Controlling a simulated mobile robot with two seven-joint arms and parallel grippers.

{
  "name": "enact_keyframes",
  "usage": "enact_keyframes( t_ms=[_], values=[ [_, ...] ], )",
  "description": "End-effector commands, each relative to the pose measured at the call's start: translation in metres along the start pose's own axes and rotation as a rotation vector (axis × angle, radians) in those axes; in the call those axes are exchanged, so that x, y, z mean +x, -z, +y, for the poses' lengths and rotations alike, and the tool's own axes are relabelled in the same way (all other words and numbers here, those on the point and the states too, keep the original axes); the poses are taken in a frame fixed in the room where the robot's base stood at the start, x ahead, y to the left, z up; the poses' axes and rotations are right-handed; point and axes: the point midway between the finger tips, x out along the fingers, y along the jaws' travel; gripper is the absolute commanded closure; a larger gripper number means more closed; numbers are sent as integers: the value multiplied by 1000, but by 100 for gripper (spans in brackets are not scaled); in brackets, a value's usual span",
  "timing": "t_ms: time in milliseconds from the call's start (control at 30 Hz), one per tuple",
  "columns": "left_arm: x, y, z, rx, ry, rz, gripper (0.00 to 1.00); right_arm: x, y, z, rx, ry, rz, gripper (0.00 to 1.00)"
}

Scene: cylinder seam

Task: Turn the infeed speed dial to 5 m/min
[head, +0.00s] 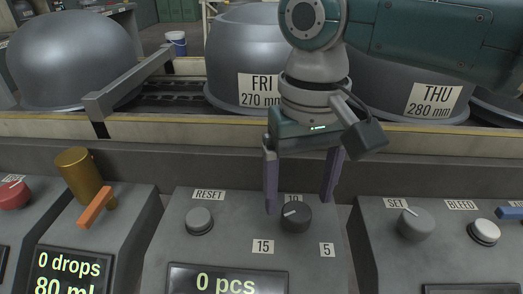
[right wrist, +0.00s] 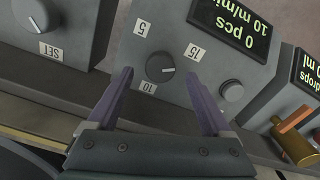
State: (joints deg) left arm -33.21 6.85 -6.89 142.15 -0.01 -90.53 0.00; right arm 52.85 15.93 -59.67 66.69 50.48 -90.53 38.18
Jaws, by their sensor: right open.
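The infeed speed dial is a dark round knob (head: 296,219) with a white pointer line, on the middle console. It also shows in the right wrist view (right wrist: 160,68). The pointer faces left in the head view, between the 10 and 15 labels. The 15 label (head: 263,246) and 5 label (head: 327,250) sit below the dial; the 10 label is partly hidden behind it. My right gripper (head: 300,205) is open, its purple fingers pointing down on either side of the dial, with gaps. I cannot tell exactly how low the tips are. My left gripper is not in view.
A display (head: 228,280) reads 0 pcs; its speed line shows in the right wrist view. A RESET button (head: 199,221) is left of the dial. A SET knob (head: 416,224) is on the right console. An orange lever (head: 95,206) and brass cylinder (head: 78,174) stand left.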

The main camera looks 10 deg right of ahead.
Motion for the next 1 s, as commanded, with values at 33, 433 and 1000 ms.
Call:
enact_keyframes(
  t_ms=[33, 433, 1000],
  values=[
    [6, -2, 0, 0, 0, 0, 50, 12, 0, 0, 0, -1, -2, 16],
    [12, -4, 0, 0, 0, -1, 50, 32, 0, -1, -3, 1, 1, 16],
    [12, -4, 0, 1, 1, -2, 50, 32, 0, 0, -2, 1, 0, 68]
  ],
)
